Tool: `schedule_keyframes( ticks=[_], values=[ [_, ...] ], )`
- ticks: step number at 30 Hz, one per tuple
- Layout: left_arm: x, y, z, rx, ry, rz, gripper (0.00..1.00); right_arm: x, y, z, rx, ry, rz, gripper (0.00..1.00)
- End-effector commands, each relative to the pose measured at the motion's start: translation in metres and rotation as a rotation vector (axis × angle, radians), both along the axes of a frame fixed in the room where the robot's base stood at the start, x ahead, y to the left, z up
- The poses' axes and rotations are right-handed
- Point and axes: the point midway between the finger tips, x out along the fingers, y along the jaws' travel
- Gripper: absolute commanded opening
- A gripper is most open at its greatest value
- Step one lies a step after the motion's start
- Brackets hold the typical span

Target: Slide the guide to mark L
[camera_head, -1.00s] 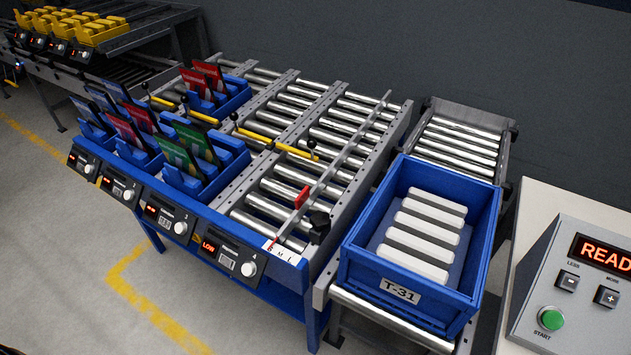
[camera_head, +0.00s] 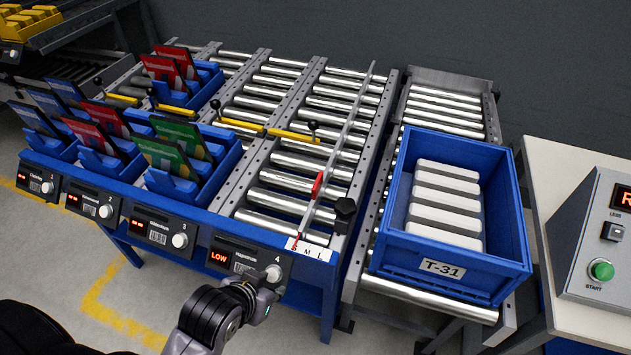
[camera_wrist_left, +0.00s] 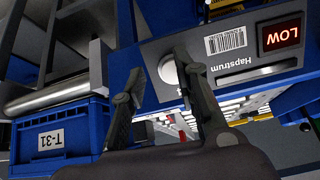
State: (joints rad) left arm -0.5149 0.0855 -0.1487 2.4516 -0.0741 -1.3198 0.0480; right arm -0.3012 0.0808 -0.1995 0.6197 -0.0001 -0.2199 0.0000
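The guide (camera_head: 346,127) is a long thin grey rail lying lengthwise over the rollers of lane 4, with a red piece (camera_head: 317,186) near its front end. A black knob (camera_head: 345,209) is beside it on the right. The white scale card (camera_head: 309,250) reads S, M, L from left to right; the guide's red front tip is at S. My left gripper (camera_head: 262,291) is in front of the lane 4 panel, below and left of the card. Its fingers (camera_wrist_left: 160,95) are apart and empty in the left wrist view. My right gripper is not in view.
A blue T-31 tote (camera_head: 450,267) with several white bars stands on the right conveyor. Blue holders with coloured packets (camera_head: 172,155) fill the left lanes. The lane 4 panel (camera_head: 233,261) shows LOW. A control box (camera_head: 600,240) is far right.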

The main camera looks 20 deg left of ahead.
Motion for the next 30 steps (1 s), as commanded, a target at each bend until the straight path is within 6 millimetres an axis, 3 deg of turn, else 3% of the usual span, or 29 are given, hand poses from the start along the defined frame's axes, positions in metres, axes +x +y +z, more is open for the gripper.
schedule_keyframes(
  ticks=[3, 6, 12, 17, 25, 30],
  values=[
    [0.039, -0.007, 0.042, -0.028, -0.202, 0.028, 0.28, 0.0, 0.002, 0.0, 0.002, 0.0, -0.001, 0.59],
    [0.063, -0.011, 0.076, -0.05, -0.353, 0.044, 0.28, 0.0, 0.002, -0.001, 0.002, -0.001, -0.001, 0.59],
    [0.088, -0.016, 0.123, -0.08, -0.545, 0.06, 0.28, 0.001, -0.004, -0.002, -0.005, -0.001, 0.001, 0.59],
    [0.096, -0.016, 0.123, -0.082, -0.567, 0.062, 0.28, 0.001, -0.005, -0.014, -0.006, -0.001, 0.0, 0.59],
    [0.118, -0.017, 0.111, -0.082, -0.569, 0.061, 0.28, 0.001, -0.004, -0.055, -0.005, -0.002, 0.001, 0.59],
    [0.149, -0.018, 0.101, -0.08, -0.564, 0.061, 0.28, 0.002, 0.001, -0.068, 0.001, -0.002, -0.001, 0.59]
  ],
)
